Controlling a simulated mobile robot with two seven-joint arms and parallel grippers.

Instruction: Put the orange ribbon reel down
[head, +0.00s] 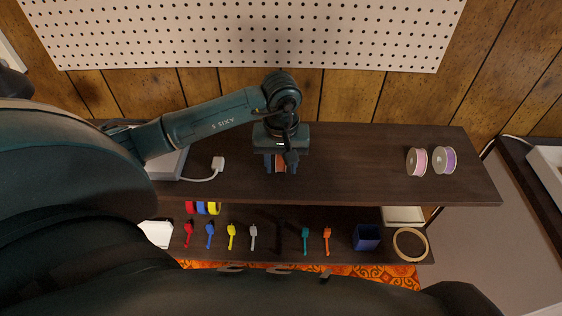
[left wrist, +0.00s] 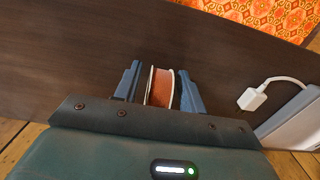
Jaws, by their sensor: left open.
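The orange ribbon reel (left wrist: 160,88) has white rims and stands on its edge on the dark upper shelf (head: 350,165). In the left wrist view it sits between the two fingers of my left gripper (left wrist: 160,90), with a gap on each side. My left gripper is open around the reel. In the head view, the gripper (head: 281,163) hides most of the reel (head: 280,160). My right gripper does not show in either view.
A pink reel (head: 416,161) and a purple reel (head: 444,160) stand at the right of the upper shelf. A white plug (head: 218,163) with its cable lies to the left. The lower shelf holds several coloured tools, a blue box (head: 366,237) and a wooden hoop (head: 410,259). The upper shelf's middle right is clear.

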